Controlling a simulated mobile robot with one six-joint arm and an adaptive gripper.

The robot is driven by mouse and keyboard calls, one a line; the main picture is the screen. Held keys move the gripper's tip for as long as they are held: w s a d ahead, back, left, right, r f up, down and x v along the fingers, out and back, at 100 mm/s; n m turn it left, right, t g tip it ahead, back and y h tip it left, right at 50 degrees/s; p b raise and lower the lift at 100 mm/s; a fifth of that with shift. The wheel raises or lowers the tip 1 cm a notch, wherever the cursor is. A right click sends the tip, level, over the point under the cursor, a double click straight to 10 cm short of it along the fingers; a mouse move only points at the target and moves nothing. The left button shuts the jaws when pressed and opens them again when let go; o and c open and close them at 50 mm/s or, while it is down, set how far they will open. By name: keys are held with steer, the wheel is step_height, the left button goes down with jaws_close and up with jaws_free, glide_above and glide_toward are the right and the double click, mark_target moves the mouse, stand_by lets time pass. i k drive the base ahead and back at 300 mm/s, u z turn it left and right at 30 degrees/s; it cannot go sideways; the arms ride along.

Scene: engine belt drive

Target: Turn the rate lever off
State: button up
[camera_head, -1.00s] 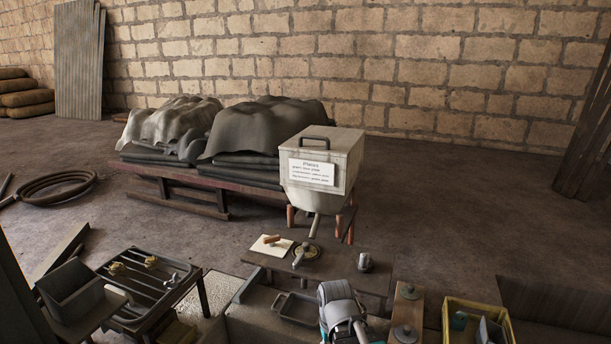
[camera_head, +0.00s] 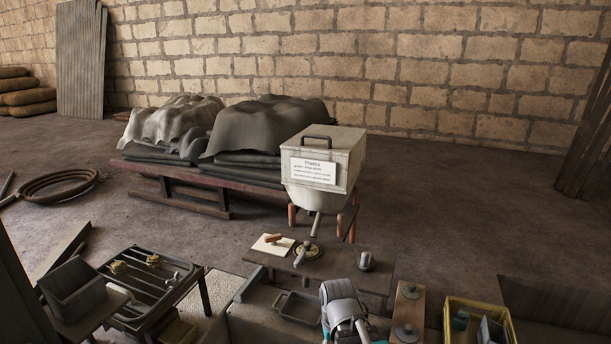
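No part in view is legibly marked as the rate lever. A grey and teal link of my arm shows at the bottom middle, in front of the bench. My gripper's fingers do not show.
A pale hopper box with a label (camera_head: 345,158) stands behind the bench. A small grey cup-like part (camera_head: 365,261) is on the bench's right. A slotted dark tray (camera_head: 142,288) is at left, a yellow crate (camera_head: 447,322) at right. Open floor lies to the right.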

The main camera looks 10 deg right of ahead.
mark_target(272, 239)
steer(key=k, duration=1.35)
steer(key=u, duration=0.35)
steer(key=i, duration=1.7)
steer(key=z, duration=0.25)
